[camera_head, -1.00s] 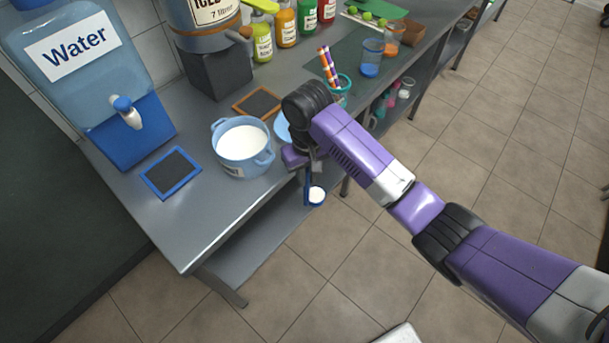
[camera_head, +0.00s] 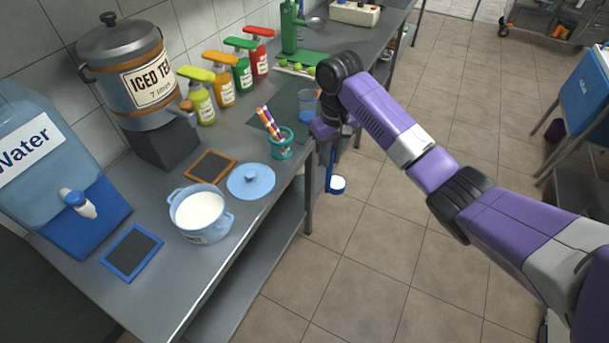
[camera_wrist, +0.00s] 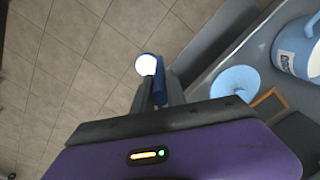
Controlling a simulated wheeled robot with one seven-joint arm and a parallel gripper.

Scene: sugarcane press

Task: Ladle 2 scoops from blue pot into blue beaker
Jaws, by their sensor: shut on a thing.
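The blue pot (camera_head: 230,215) stands open on the counter with white liquid inside. It also shows at the right of the wrist view (camera_wrist: 291,48). My gripper (camera_head: 332,132) is shut on the blue ladle (camera_head: 331,165), which hangs upright beyond the counter's front edge. White liquid fills its bowl, also seen in the wrist view (camera_wrist: 146,65). The blue beaker (camera_head: 307,104), with blue at its bottom, stands on the dark green mat just left of and behind my gripper. My gripper partly covers the area around it.
The pot's blue lid (camera_head: 251,181) lies beside the pot. A teal cup of striped straws (camera_head: 281,150) stands between the lid and the beaker. Pump bottles (camera_head: 222,92), a tea dispenser (camera_head: 138,80) and a water dispenser (camera_head: 70,170) line the back. The floor in front is clear.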

